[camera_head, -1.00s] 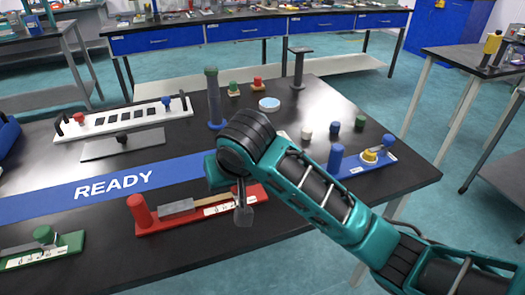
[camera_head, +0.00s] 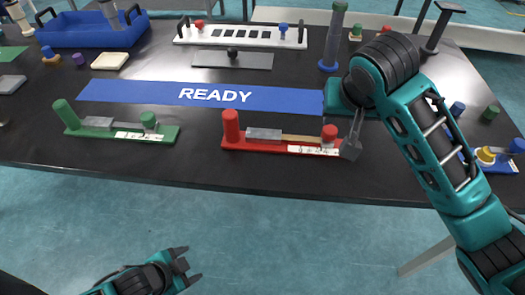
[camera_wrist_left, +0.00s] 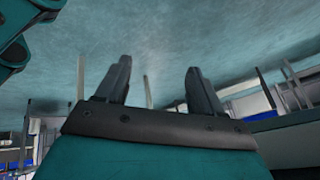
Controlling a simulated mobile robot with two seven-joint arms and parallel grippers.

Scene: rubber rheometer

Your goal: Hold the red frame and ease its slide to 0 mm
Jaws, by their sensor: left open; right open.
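The red frame (camera_head: 262,146) lies on the black bench, with a tall red post (camera_head: 231,125) at its left end. A grey block (camera_head: 264,133) and a tan bar lie along it. A red slide knob (camera_head: 329,133) stands near its right end above a white scale strip (camera_head: 307,150); its marks are too small to read. My right gripper (camera_head: 350,150) points down at the frame's right end, just right of the knob; contact cannot be told. My left gripper (camera_head: 190,265) is open and empty, low in front of the bench. Its fingers also show in the left wrist view (camera_wrist_left: 158,68).
A similar green frame (camera_head: 100,130) lies left of the red one. A blue READY strip (camera_head: 140,92) runs behind both. A white slotted rack (camera_head: 240,37) and a blue tray (camera_head: 85,38) stand farther back. A blue frame (camera_head: 497,165) lies right, beyond my right arm.

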